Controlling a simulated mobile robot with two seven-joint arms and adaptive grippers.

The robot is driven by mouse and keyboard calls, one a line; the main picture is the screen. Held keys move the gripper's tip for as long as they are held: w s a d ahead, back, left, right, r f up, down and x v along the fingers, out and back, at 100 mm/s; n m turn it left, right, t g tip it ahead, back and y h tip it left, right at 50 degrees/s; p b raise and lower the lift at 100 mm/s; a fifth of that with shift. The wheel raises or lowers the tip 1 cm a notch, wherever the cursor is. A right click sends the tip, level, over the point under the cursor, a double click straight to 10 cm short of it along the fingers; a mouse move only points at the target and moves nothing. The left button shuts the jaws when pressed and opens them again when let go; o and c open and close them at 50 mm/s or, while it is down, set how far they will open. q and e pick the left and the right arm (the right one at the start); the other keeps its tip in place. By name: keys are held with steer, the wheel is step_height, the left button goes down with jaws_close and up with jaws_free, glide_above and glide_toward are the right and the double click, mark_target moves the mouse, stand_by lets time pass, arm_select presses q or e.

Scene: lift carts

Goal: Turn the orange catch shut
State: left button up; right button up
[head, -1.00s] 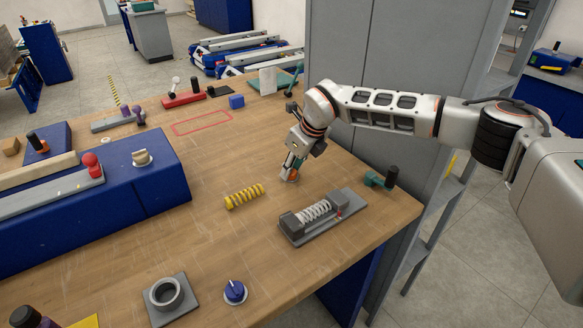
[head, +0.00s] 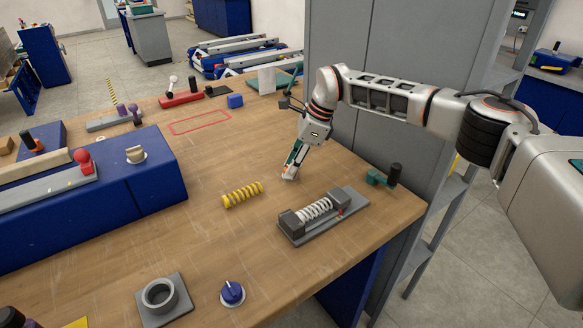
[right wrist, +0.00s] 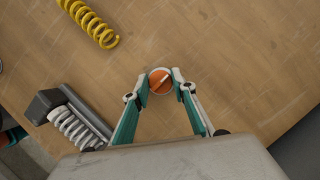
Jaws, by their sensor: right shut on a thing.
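The orange catch (right wrist: 161,80) shows in the right wrist view as a small round orange piece with a pale bar running diagonally across it and a pale rim. My right gripper (right wrist: 162,86) is shut on it, one fingertip at each side. In the head view my right gripper (head: 290,174) points down at the wooden table, and the catch is hidden or too small to make out at its tips. My left gripper is not in view.
A yellow spring (head: 242,194) lies left of the gripper. A grey fixture with a white spring (head: 315,210) stands in front, also seen in the wrist view (right wrist: 78,128). A teal clamp-like piece (head: 383,177) stands at the right edge. Bare tabletop surrounds the gripper.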

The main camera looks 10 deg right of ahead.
stand_by(0.4)
steer(key=o, duration=1.1)
steer(key=v, duration=1.2)
